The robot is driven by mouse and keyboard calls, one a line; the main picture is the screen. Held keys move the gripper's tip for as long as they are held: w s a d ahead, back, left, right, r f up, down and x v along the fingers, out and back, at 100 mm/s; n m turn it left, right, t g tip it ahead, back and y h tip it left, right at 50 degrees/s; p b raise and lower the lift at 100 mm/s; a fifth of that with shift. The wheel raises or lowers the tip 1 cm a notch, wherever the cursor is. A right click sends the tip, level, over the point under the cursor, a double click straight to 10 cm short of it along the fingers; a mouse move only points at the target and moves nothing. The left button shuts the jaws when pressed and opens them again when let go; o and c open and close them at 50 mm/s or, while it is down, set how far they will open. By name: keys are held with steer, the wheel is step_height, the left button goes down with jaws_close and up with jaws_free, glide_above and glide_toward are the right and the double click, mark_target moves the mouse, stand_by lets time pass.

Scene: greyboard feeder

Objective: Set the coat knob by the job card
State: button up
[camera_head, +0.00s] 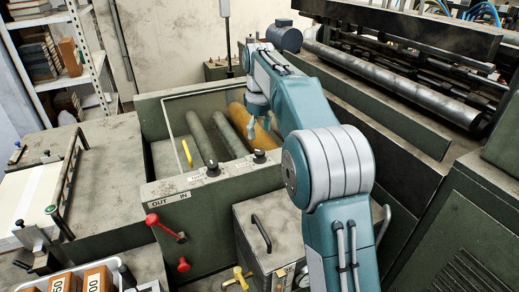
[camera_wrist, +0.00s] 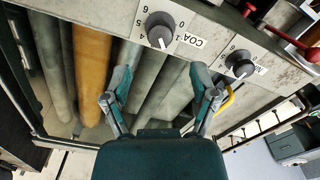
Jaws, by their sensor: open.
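The coat knob (camera_wrist: 160,30) is a dark round knob with a white mark, beside a partly visible label reading COA. Numerals stand around it. In the head view the coat knob (camera_head: 259,157) is the right one of two on the grey front panel. My gripper (camera_wrist: 160,88) is open and empty, its two fingers spread, with the coat knob beyond them in the wrist view. In the head view my gripper (camera_head: 251,119) hangs over the rollers, behind the panel and apart from the knob. I cannot make out the job card.
A second knob (camera_head: 212,168) sits left of the coat knob. Red levers (camera_head: 166,228) stick out of the panel front. A yellow handle (camera_head: 187,153) and several rollers (camera_head: 201,138) lie behind the panel. A handled grey box (camera_head: 270,240) stands in front.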

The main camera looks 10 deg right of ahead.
mark_target(259, 151)
step_height(259, 151, down, 7)
steer(key=shift+r, duration=0.2)
jaws_close()
